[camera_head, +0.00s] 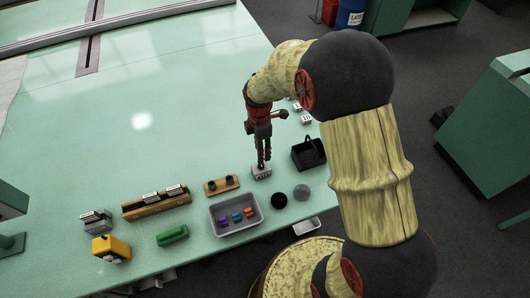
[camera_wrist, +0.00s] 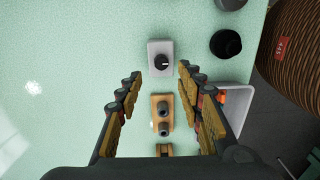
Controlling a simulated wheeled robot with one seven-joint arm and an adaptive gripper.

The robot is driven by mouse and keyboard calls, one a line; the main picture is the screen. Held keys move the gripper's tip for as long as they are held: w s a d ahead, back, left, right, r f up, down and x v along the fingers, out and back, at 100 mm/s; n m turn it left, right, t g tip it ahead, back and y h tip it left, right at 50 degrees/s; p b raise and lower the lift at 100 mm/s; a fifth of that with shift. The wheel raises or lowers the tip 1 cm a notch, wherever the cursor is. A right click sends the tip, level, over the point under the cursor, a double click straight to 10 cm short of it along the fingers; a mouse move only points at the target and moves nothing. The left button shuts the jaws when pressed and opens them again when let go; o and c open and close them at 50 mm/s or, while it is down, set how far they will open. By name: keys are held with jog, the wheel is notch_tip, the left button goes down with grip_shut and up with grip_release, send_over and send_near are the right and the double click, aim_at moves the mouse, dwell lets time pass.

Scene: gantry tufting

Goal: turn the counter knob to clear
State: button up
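The counter is a small light grey box (camera_head: 261,172) on the green table, with its front face toward the table's near edge. In the wrist view its black round knob (camera_wrist: 162,62) sits on a pale plate, with a small white mark toward its right side. My gripper (camera_head: 262,163) points down over the box. In the wrist view my gripper (camera_wrist: 159,74) has its fingers spread wide, with the knob just beyond and between the fingertips. I cannot tell whether a finger touches the box; the gripper hides part of it in the head view.
A wooden block with two dark pegs (camera_head: 221,185) and a grey tray of coloured pieces (camera_head: 236,214) stand to the left. A black round piece (camera_head: 279,200) and a black basket (camera_head: 308,153) stand to the right.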

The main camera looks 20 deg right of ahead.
aim_at(261, 166)
jog(key=shift+s+a+r+n, duration=0.1)
jog(key=shift+s+a+n, duration=0.1)
jog(key=shift+n, duration=0.5)
jog(key=shift+w+f, duration=0.1)
jog(key=shift+f, duration=0.1)
notch_tip(261, 166, down, 8)
jog(key=shift+r+b, duration=0.25)
jog(key=shift+b, duration=0.45)
jog(key=c, duration=0.3)
grip_shut()
